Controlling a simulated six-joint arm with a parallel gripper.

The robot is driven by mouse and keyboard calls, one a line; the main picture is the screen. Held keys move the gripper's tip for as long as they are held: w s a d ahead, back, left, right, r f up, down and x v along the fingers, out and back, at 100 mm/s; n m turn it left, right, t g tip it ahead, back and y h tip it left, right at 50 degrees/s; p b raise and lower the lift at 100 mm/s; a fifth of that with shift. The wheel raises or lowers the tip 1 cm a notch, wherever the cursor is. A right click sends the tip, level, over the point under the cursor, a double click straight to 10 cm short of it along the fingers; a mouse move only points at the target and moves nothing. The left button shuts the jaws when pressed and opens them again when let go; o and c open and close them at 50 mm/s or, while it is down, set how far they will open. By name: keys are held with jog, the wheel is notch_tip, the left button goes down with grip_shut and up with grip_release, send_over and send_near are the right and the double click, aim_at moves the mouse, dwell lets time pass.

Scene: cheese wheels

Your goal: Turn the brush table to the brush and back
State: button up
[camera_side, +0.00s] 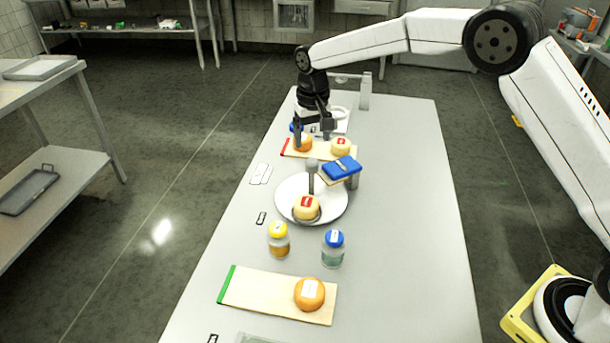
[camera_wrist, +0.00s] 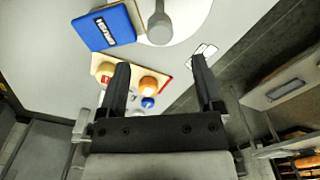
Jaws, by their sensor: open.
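The brush table, a round white turntable (camera_side: 285,203), stands mid-table with a grey upright knob (camera_side: 312,178). A pale cheese wheel with a red label (camera_side: 306,208) sits on its near side. The blue brush (camera_side: 342,168) is held on a stand over its right edge. In the wrist view the brush (camera_wrist: 108,27) is upper left and the knob (camera_wrist: 160,28) top centre. My gripper (camera_side: 312,142) is open and empty behind the turntable, above the red-ended board. In the wrist view the knob shows beyond my open fingertips (camera_wrist: 160,63), apart from them.
The far red-ended board (camera_side: 322,152) holds an orange cheese (camera_side: 304,144) and a pale cheese (camera_side: 340,147). A yellow-lidded jar (camera_side: 279,240) and a blue-lidded jar (camera_side: 333,249) stand in front of the turntable. The near green-ended board (camera_side: 258,290) holds an orange cheese (camera_side: 309,294).

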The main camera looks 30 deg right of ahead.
aim_at(312, 161)
jog(key=shift+f, duration=3.75)
jog(key=shift+c, duration=0.2)
grip_shut()
